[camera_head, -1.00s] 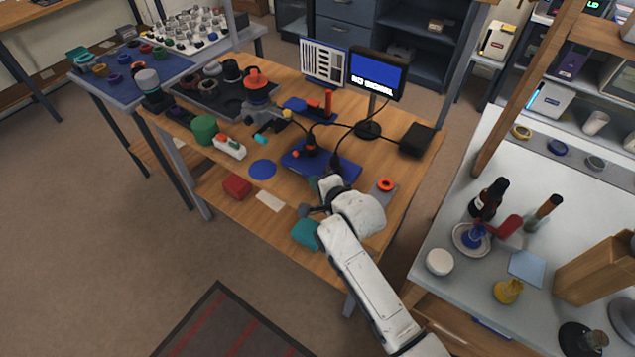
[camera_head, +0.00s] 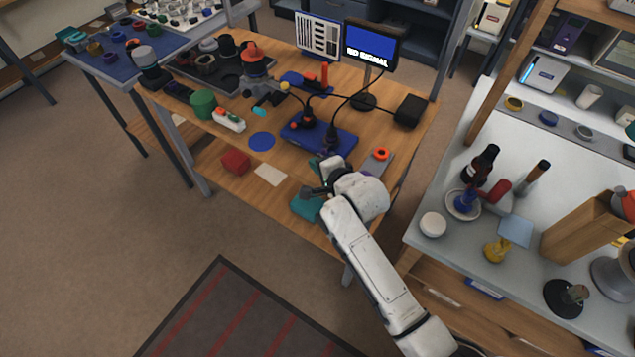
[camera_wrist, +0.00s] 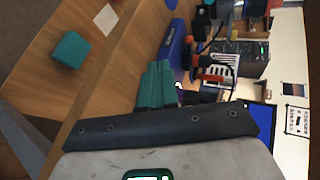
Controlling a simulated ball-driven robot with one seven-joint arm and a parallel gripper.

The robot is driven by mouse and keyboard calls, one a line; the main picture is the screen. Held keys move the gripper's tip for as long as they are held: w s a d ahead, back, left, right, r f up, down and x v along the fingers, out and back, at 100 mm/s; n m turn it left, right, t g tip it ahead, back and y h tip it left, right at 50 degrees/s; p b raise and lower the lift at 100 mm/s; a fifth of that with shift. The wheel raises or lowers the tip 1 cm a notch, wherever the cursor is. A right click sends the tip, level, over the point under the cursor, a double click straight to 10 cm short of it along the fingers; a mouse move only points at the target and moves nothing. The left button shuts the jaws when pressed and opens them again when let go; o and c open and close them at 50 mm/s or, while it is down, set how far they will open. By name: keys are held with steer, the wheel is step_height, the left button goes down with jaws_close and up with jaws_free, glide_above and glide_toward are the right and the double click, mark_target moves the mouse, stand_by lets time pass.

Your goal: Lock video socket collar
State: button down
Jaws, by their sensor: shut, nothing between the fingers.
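A blue base (camera_head: 312,143) lies on the wooden bench and also shows in the wrist view (camera_wrist: 172,45). A black plug with orange parts (camera_head: 306,120) stands on its left part with a cable. A second dark upright plug (camera_head: 332,134) stands nearer its right side. Which part is the socket collar is too small to tell. The monitor (camera_head: 370,45) reads "NO SIGNAL". My gripper (camera_head: 318,170) is just in front of the base, apart from the plugs. Its teal fingers (camera_wrist: 155,85) are shut and empty in the wrist view, pointing towards the base.
A grey plate with an orange ring (camera_head: 381,154) is right of the base. A black box (camera_head: 408,110) stands behind. A white table (camera_head: 425,205) is to the right.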

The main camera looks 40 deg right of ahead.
steer(key=s+a+r, duration=0.4)
steer(key=s, duration=0.2)
steer(key=shift+s+a+b, duration=0.15)
steer(key=shift+b, duration=0.25)
